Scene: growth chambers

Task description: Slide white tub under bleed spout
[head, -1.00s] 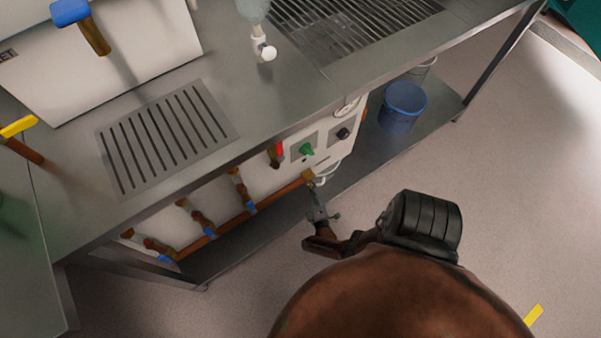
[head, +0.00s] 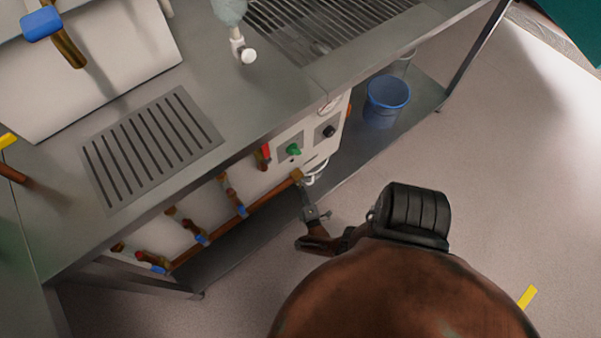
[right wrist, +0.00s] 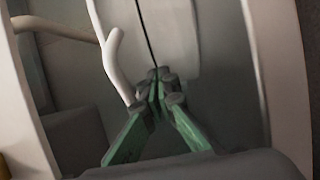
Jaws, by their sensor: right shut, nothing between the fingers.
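A small part of what looks like the white tub (head: 316,174) shows in the head view, low under the bench beside the white control panel. The rest of it is hidden. A copper pipe (head: 260,204) runs along the panel's lower edge and ends close to the tub; I cannot make out the bleed spout clearly. My right gripper (head: 308,190) is just in front of the tub and the pipe end. In the right wrist view its green fingers (right wrist: 160,88) are shut and empty, close to pale surfaces and a white bent tube (right wrist: 116,62). I cannot tell whether they touch. My left gripper is out of view.
A blue bucket (head: 386,103) stands on the lower shelf to the right. Several valves with blue handles line the panel on the left. The steel bench top (head: 262,112) overhangs the panel. The floor (head: 520,190) to the right is open.

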